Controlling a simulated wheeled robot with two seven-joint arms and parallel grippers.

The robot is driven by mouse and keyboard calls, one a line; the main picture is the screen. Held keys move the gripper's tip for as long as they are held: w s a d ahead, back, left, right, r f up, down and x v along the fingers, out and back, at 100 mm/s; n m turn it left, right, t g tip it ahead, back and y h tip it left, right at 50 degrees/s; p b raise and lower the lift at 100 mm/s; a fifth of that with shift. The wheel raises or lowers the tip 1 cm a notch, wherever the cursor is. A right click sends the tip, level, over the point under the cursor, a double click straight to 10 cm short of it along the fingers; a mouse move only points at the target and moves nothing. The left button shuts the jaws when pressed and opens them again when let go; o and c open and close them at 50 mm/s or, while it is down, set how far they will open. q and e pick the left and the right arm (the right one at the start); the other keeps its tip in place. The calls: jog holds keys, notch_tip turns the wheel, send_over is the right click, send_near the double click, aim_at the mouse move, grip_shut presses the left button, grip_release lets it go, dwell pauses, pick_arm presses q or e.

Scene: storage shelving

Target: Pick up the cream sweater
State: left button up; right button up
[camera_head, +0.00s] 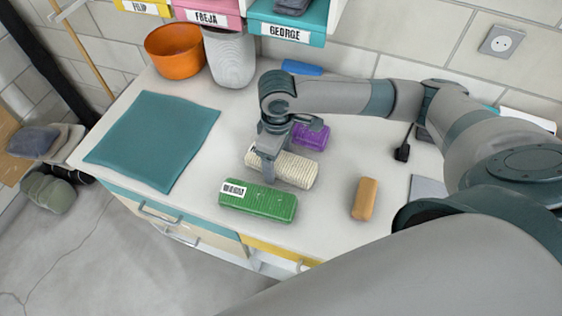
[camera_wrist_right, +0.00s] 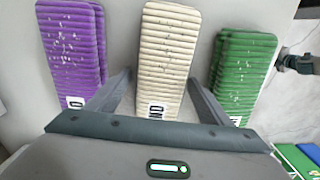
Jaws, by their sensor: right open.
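The cream sweater (camera_head: 285,170) is a folded, ribbed bundle on the white tabletop, between a purple sweater (camera_head: 311,136) and a green sweater (camera_head: 257,203). My right gripper (camera_head: 278,157) points down over the cream sweater and partly hides it in the head view. In the right wrist view, the cream sweater (camera_wrist_right: 165,52) lies between the two open fingers (camera_wrist_right: 160,92), with a finger on each side and a printed label at its near end. I cannot tell whether the fingers touch it. My left gripper does not show in the head view.
The purple (camera_wrist_right: 72,45) and green (camera_wrist_right: 243,70) bundles lie close on either side of the fingers. A tan block (camera_head: 365,198) lies right of the green one. A teal cloth (camera_head: 155,138), an orange bowl (camera_head: 174,50) and a ribbed grey container (camera_head: 230,58) stand left and behind.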

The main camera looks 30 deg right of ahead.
jog(key=shift+c, duration=0.2)
jog(key=c, duration=1.3)
jog(key=shift+o, duration=0.2)
jog(key=shift+r, duration=0.15)
jog(key=shift+r+b, duration=0.3)
jog(key=shift+r, duration=0.25)
notch_tip(320, 180, up, 2)
jog(key=shift+w+r+b, duration=0.1)
jog(key=shift+r+b, duration=0.05)
jog(key=shift+b, duration=0.2)
jog(key=s+d+r, duration=0.1)
jog(key=s+r, duration=0.1)
jog(key=s+d+r+b, duration=0.1)
jog(key=s+d, duration=0.1)
jog(key=s, duration=0.1)
jog(key=s+d+r, duration=0.1)
jog(key=s+r, duration=0.1)
jog(key=s, duration=0.1)
jog(key=shift+s+d+r+b, duration=0.1)
jog(key=shift+d+r+b, duration=0.15)
jog(key=shift+r+b, duration=0.1)
jog(key=s+r+p, duration=0.1)
jog(key=p, duration=0.1)
jog(key=s+d+p, duration=0.1)
jog(key=p, duration=0.2)
jog(key=shift+s+r, duration=0.1)
jog(key=shift+r, duration=0.3)
